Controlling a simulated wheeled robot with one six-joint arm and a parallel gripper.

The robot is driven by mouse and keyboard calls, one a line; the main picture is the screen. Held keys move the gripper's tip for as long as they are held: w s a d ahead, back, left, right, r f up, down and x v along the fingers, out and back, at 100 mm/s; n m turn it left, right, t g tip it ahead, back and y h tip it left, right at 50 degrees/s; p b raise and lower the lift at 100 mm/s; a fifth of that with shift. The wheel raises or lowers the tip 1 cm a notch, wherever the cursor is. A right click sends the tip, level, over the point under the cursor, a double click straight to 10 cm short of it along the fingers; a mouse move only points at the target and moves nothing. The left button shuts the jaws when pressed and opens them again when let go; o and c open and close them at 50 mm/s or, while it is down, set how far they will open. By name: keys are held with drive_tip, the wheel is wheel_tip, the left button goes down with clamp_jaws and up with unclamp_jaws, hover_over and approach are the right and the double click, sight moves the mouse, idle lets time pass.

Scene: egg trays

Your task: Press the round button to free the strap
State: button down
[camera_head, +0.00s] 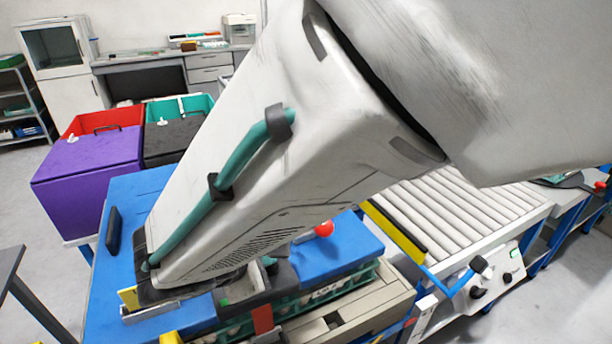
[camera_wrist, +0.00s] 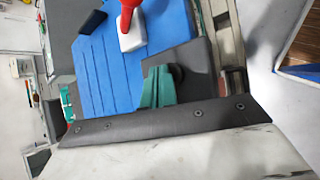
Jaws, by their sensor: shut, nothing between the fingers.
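My gripper (camera_wrist: 158,72) shows in the wrist view as two green fingers, shut together with nothing between them. Its tips point at a dark plate (camera_wrist: 196,56) on the blue worktop (camera_wrist: 108,70). A dark round button (camera_wrist: 178,72) sits on this plate, just right of the fingertips. I cannot tell whether they touch it. In the head view my arm hides most of the gripper and the button. A short red strip (camera_head: 262,318), possibly the strap, hangs over the front of the green egg tray (camera_head: 335,292). Its fastening is not clear.
A red knob (camera_head: 324,229) rises from the worktop, close to my arm; it also shows in the wrist view (camera_wrist: 128,14). A black handle (camera_head: 113,230) lies left. A roller conveyor (camera_head: 455,215) stands right. Purple (camera_head: 88,165) and black (camera_head: 168,140) bins stand behind.

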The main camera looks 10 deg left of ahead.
drive_tip(key=shift+f, duration=0.3)
idle(0.5)
drive_tip(key=shift+r, duration=1)
drive_tip(key=shift+r, duration=2.5)
